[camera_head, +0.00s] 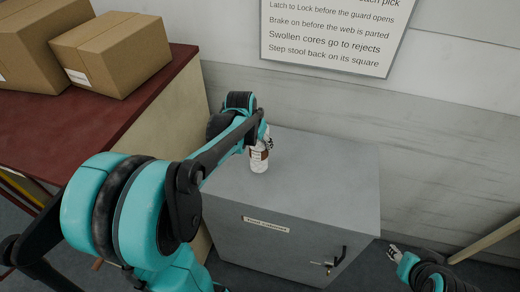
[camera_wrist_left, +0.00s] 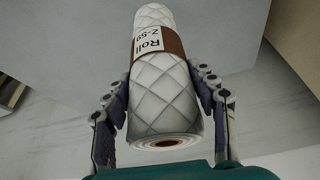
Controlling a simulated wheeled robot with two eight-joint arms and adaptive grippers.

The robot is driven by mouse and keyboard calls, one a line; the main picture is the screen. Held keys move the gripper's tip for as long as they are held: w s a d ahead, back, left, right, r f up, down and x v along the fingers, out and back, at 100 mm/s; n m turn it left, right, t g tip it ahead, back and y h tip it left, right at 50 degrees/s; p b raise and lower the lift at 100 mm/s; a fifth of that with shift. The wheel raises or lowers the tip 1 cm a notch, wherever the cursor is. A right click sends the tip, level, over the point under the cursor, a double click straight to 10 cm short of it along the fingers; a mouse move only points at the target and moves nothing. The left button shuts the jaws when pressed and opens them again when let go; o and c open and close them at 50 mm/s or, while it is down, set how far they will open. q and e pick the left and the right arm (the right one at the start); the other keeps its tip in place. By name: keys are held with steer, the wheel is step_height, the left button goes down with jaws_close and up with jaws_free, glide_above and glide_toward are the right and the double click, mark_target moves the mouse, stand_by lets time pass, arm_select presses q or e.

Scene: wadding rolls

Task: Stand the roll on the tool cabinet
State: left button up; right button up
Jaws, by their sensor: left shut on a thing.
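The roll (camera_head: 259,158) is white and quilted with a brown label band. It is upright at the grey tool cabinet's top (camera_head: 325,185); I cannot tell whether its base touches the surface. My left gripper (camera_wrist_left: 165,105) is shut on the roll, a finger on each side. In the head view the left gripper (camera_head: 266,140) is partly hidden behind my arm. My right gripper (camera_head: 393,252) is at the lower right, away from the cabinet, its fingers small and unclear.
A dark red table (camera_head: 150,82) with cardboard boxes (camera_head: 112,55) stands left of the cabinet. A wall with a sign (camera_head: 330,35) is behind. The cabinet's top is clear to the right of the roll. A wooden pole (camera_head: 485,241) is at the far right.

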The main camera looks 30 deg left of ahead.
arm_select(q)
steer(key=x, duration=0.3)
steer(key=a+x, duration=0.1)
steer(key=x, duration=0.1)
steer(key=shift+s+f+b, duration=0.15)
steer(key=shift+f+b, duration=0.15)
steer(key=shift+s+d, duration=0.1)
steer(key=shift+f, duration=0.2)
steer(key=o, duration=1.2)
steer(key=shift+c, duration=0.2)
